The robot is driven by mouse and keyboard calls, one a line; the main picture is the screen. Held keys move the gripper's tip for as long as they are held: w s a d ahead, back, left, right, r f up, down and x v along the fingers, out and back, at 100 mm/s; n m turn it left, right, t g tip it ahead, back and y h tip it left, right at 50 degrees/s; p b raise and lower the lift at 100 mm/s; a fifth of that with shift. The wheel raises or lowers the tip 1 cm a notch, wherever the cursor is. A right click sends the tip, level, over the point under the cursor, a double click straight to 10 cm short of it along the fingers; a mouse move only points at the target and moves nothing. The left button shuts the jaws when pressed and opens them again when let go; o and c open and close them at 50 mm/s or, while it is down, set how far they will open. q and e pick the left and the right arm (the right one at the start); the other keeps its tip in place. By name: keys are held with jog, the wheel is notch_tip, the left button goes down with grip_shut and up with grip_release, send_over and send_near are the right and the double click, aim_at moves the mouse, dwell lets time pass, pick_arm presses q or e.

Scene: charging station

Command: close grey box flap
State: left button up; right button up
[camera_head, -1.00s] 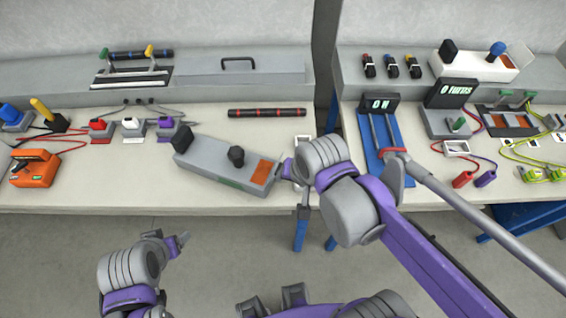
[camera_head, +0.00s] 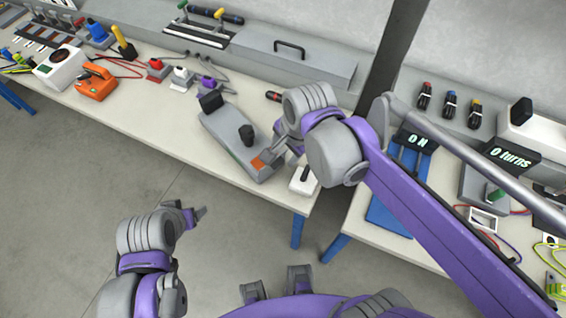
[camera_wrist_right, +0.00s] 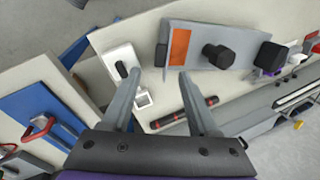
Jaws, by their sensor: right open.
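The grey box (camera_head: 222,131) is a long case on the near table, with a black knob (camera_head: 246,135), a black block at its far-left end and an orange patch (camera_head: 264,159) at its near-right end. In the right wrist view the grey box (camera_wrist_right: 200,35) lies just beyond the fingertips. I cannot clearly single out its flap; a small dark piece (camera_wrist_right: 160,55) shows at the orange end. My right gripper (camera_wrist_right: 159,75) is open and empty, with its fingers by the orange end. My left gripper (camera_head: 198,214) is in front of the table, away from the box; its jaws are unclear.
A small white box (camera_head: 303,181) stands beside the grey box's orange end. A black-red rod (camera_wrist_right: 185,113) lies behind. A dark post (camera_head: 390,60) rises between the tables. An orange device (camera_head: 95,83) sits left. The floor in front is clear.

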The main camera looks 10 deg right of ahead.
aim_at(277, 162)
jog(key=b+x, duration=0.1)
jog(key=x, duration=1)
jog(key=shift+a+r, duration=0.1)
jog(key=shift+a, duration=0.1)
pick_arm(q)
jog(key=shift+s+f, duration=0.5)
jog(key=shift+f, duration=0.4)
pick_arm(e)
grip_shut()
